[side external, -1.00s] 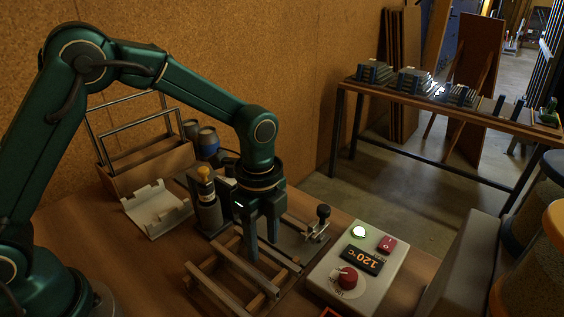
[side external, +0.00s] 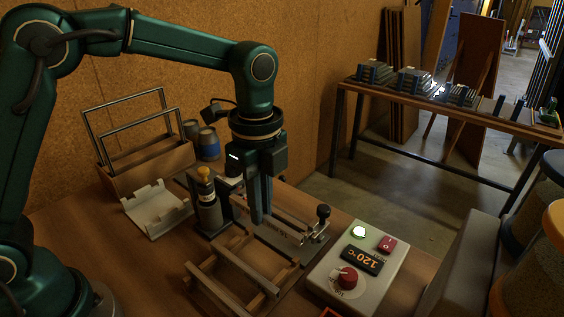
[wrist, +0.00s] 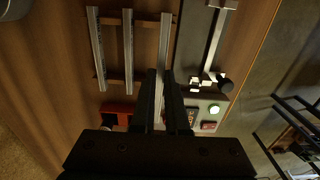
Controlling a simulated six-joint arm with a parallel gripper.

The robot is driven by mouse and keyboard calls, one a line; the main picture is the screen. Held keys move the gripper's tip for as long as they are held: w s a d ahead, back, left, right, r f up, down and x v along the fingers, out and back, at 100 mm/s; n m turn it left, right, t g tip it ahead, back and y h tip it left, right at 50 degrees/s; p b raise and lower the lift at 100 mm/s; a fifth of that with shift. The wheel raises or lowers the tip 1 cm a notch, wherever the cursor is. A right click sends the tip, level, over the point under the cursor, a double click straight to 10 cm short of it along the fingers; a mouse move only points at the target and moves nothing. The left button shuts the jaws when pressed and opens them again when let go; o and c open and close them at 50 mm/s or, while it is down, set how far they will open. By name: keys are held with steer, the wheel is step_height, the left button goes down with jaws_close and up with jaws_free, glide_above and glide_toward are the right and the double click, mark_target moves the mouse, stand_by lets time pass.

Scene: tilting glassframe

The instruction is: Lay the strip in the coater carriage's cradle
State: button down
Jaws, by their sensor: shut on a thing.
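My gripper (side external: 260,217) is shut on a long thin metal strip (side external: 287,234) and holds it above the wooden rack (side external: 257,302). In the wrist view the strip (wrist: 166,40) runs lengthwise between my jaws (wrist: 162,78). Two similar strips, one (wrist: 98,45) and another (wrist: 128,45), lie side by side on the rack.
A control box (side external: 345,268) reading 120 °C stands right of the rack. An open pale tray (side external: 155,209) and a wooden carrier (side external: 150,163) with metal handles stand at the back left. Two jars (side external: 208,143) stand by the wall.

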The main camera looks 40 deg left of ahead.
steer(key=w+a+r, duration=0.1)
steer(key=w+a, duration=0.2)
steer(key=w, duration=0.4)
steer(key=shift+w+r, duration=0.15)
steer(key=shift+w, duration=0.1)
stand_by(0.4)
steer(key=shift+f, duration=2.9)
steer(key=shift+f, duration=1.1)
steer(key=c, duration=0.8)
jaws_free()
steer(key=shift+c, duration=0.2)
